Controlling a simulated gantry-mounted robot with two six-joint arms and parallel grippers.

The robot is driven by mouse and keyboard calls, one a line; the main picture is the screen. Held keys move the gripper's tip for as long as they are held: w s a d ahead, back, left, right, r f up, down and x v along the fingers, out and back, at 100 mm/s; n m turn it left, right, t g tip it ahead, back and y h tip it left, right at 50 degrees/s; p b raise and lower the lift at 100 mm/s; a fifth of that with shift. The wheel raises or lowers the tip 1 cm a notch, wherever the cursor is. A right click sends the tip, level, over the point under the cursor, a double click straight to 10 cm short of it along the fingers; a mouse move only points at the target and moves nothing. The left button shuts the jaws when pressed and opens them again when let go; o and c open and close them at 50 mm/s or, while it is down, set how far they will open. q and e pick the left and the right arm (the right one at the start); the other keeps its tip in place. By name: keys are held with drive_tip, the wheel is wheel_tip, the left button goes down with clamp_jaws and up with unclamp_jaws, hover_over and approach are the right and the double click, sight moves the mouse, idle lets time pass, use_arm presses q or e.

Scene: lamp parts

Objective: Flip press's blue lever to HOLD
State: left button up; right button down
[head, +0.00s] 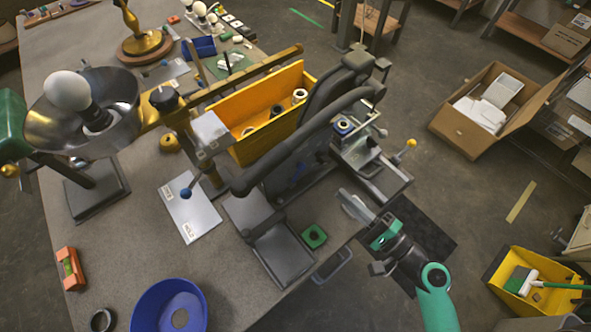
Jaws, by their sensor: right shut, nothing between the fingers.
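The blue lever's ball knob (186,193) hangs on a thin rod beside the press column (183,130). It shows in front of a pale plate (200,222) with a label at its upper left and a HOLD label at its lower end. The knob appears nearer the upper label; its exact setting is hard to tell. My right gripper (353,203) is shut and empty near the bench's right edge, well to the right of the lever, with a black machine between them. My left gripper is not in view.
The black machine (285,255) with curved bars stands between gripper and lever. A yellow bin (262,100) stands behind. A metal bowl with a bulb (70,92) is at left. A blue bowl (158,296) and orange level (68,268) lie in front.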

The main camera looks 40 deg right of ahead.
sight(296, 175)
drive_tip(key=shift+s+d, duration=0.15)
drive_tip(key=shift+s, duration=0.05)
drive_tip(key=w, duration=0.3)
drive_tip(key=w+p, duration=0.1)
drive_tip(key=w, duration=0.5)
drive_tip(key=shift+w+r+p, duration=0.1)
drive_tip(key=shift+r+p, duration=0.15)
drive_tip(key=shift+p, duration=0.15)
drive_tip(key=shift+w+f, duration=0.1)
drive_tip(key=shift+w, duration=0.4)
drive_tip(key=shift+a, duration=0.2)
